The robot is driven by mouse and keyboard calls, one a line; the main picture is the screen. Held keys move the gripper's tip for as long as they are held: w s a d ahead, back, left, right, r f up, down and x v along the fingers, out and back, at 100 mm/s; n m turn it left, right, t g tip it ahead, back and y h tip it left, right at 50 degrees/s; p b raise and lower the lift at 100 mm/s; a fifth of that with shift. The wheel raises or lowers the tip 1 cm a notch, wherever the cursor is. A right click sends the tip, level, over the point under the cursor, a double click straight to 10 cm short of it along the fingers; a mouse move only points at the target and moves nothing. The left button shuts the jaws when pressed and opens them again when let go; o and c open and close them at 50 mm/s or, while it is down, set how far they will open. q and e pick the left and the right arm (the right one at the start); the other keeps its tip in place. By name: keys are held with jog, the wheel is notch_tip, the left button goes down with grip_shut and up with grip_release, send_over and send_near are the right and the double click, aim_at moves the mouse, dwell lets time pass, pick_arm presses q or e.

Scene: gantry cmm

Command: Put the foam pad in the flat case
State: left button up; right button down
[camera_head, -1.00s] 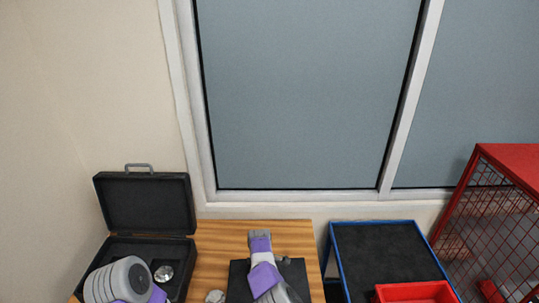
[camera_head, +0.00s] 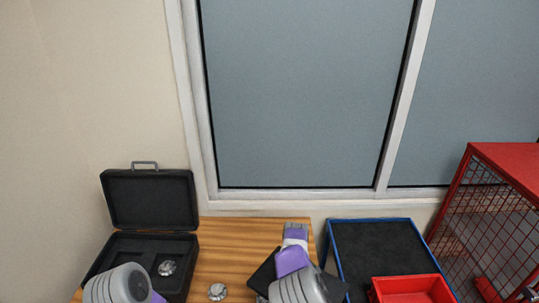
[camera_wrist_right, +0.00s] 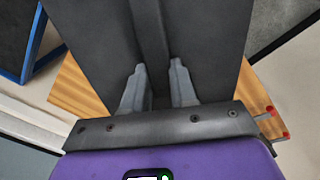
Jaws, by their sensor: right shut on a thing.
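The foam pad (camera_head: 262,273) is a dark grey slab with a raised rib; it fills much of the right wrist view (camera_wrist_right: 95,40). My right gripper (camera_wrist_right: 158,66) is shut on the rib. In the head view my right arm hides the pad's middle, and the pad sits askew at the wooden table's right side. The flat case (camera_head: 150,200) is black and stands open at the table's left end, lid upright at the back. A round silver piece (camera_head: 167,268) is inside it. My left arm covers the case's front left; its gripper is not visible.
A second silver piece (camera_head: 217,292) lies on the wooden table (camera_head: 235,240), with bare wood around it. To the right are a blue-edged dark-topped stand (camera_head: 375,250), a red bin (camera_head: 412,290) and a red mesh cage (camera_head: 485,215). A window wall is behind.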

jog(key=s+d+r+m, duration=0.1)
jog(key=s+d+m, duration=0.1)
jog(key=s+d+r+m, duration=0.1)
jog(key=s+d+m, duration=0.1)
jog(key=s, duration=0.1)
jog(key=s+d+r+m, duration=0.1)
jog(key=s+d+m, duration=0.1)
jog(key=d, duration=0.1)
jog(key=shift+s+r, duration=0.15)
jog(key=shift+r, duration=0.15)
jog(key=s+d+m, duration=0.3)
jog(key=s+m, duration=0.2)
jog(key=s, duration=0.5)
notch_tip(320, 180, down, 18)
jog(key=b, duration=1.8)
jog(key=shift+a, duration=0.15)
